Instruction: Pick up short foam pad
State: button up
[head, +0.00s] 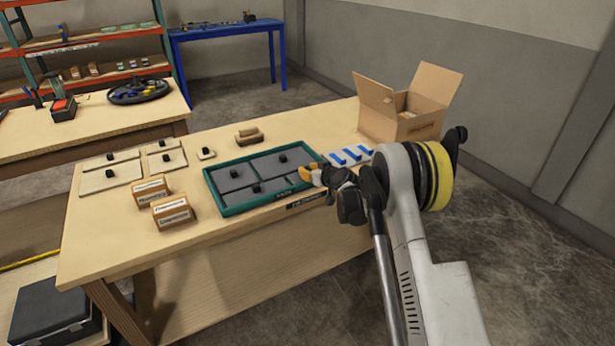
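A green tray (216,201) on the wooden table holds several grey pads with black knobs. One grey pad (237,176) lies at the tray's back left, another (270,165) at the back right, and a third (240,197) at the front left. I cannot tell for certain which one is the short foam pad. My wrist and arm hide part of that area.
Pale panels with black knobs (110,174) lie at the table's left. Two labelled boxes (173,211) stand at the front left. Blue strips (351,154) lie right of the tray, before an open cardboard box (408,113). Small brown blocks (249,138) sit behind the tray.

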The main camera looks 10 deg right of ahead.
grip_shut()
jog(key=shift+r, duration=0.1)
